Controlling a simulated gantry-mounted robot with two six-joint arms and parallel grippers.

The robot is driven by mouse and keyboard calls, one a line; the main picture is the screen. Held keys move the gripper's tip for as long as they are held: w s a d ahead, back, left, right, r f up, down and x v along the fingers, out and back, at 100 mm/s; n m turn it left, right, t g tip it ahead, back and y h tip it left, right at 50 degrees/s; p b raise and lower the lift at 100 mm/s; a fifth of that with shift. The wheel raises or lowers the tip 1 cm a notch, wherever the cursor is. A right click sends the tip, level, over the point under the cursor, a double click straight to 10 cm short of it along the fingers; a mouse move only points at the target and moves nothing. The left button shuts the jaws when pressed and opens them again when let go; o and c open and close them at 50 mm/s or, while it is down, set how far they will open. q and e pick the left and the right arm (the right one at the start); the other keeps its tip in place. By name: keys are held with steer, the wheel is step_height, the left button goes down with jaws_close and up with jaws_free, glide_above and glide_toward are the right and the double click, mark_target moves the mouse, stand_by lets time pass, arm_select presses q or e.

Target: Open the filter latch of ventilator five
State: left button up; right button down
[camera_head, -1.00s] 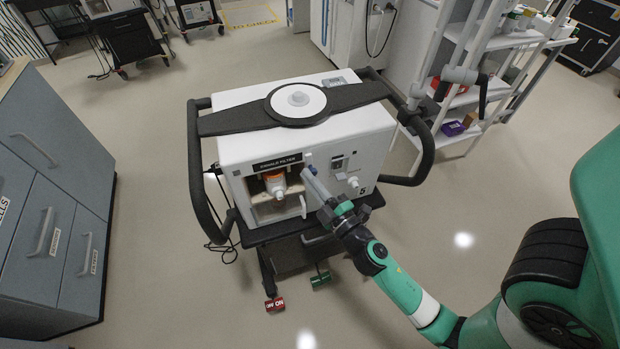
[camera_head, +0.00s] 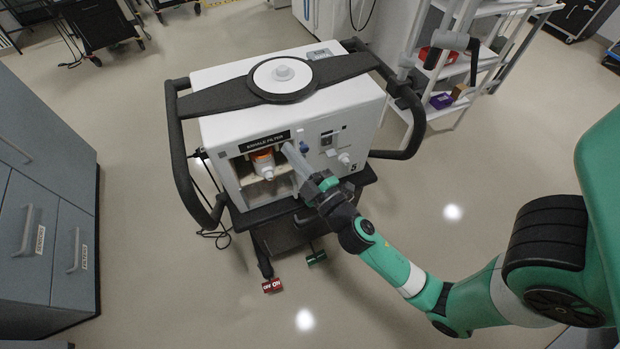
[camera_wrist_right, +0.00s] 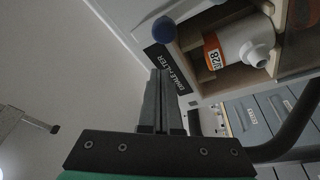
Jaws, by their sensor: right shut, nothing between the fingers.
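The white ventilator (camera_head: 353,112) marked 5 stands on a dark cart. Its front has an "EXHALE FILTER" label (camera_head: 264,141) above a recess holding a white filter with an orange band (camera_head: 264,165). A blue round knob (camera_head: 304,147) sits right of the recess; it also shows in the wrist view (camera_wrist_right: 164,29). I cannot tell whether the latch is open. My right gripper (camera_head: 289,148) is shut and empty, in front of the recess's right edge, its tips just left of the knob. In the wrist view its closed fingers (camera_wrist_right: 160,75) overlap the label's edge; contact is unclear. My left gripper is out of view.
Black handle bars (camera_head: 181,150) flank the ventilator. A grey drawer cabinet (camera_head: 50,150) stands at the left. A white shelf rack (camera_head: 440,110) is at the upper right. Red (camera_head: 272,286) and green (camera_head: 316,257) pedals are below the cart. Floor in front is clear.

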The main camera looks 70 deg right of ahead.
steer(key=b+v, duration=0.5)
steer(key=v, duration=0.5)
steer(key=shift+r, duration=0.2)
steer(key=shift+a, duration=0.15)
